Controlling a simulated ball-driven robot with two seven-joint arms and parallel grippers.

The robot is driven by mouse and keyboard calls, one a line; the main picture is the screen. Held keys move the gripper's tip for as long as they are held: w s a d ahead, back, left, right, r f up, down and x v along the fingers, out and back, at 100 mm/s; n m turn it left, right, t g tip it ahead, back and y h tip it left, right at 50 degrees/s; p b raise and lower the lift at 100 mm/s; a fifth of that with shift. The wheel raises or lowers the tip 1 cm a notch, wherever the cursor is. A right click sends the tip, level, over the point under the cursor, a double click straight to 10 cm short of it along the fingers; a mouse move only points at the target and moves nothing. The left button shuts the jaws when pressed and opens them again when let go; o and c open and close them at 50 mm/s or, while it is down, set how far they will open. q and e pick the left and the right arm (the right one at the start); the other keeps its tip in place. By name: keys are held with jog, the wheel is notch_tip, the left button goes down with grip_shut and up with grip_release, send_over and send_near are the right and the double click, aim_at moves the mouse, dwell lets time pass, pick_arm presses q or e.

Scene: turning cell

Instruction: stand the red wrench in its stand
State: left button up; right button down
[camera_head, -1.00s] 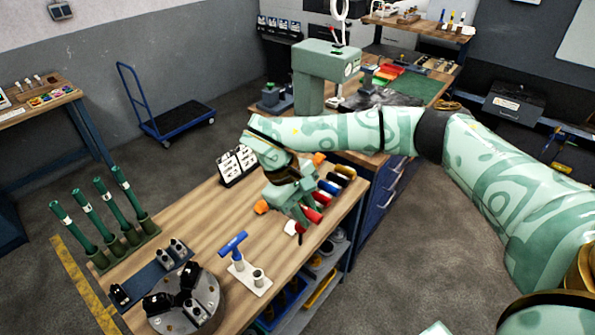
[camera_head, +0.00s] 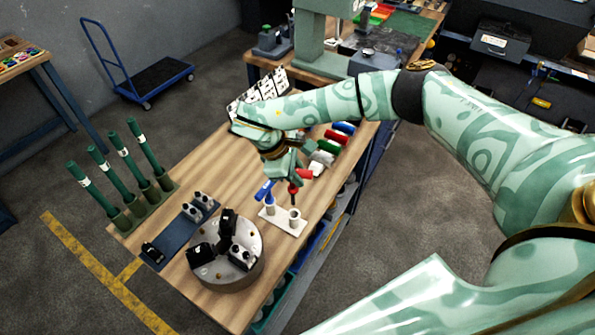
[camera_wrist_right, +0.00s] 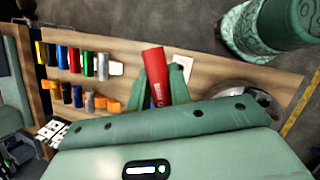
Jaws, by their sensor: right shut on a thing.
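My right gripper (camera_head: 290,172) is shut on the red wrench (camera_head: 293,192). The wrench's shaft points down, with its lower end close above the empty right cup of the white stand (camera_head: 283,222); I cannot tell whether they touch. A blue T-handled wrench (camera_head: 264,191) stands in the stand's left cup. In the right wrist view, the red wrench (camera_wrist_right: 157,77) shows as a red bar between the fingers of my right gripper (camera_wrist_right: 160,90), with part of the white stand (camera_wrist_right: 182,63) behind. My left gripper is not in view.
A round chuck (camera_head: 228,262) sits in front of the stand, to its left. A blue tray (camera_head: 172,238) and a rack of green tubes (camera_head: 130,218) are farther left. Several coloured cylinders (camera_head: 337,137) lie behind, to the right. Bare wood lies left of the stand.

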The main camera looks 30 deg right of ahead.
aim_at(296, 188)
jog(key=shift+f+b, duration=0.6)
jog(key=shift+f, duration=0.3)
notch_tip(296, 188, down, 5)
jog(key=b, duration=0.4)
jog(key=shift+f+b, duration=1.1)
jog(key=shift+f, duration=0.55)
jog(key=c, duration=1.2)
grip_release()
jog(key=v, duration=1.6)
jog(key=shift+r, duration=0.15)
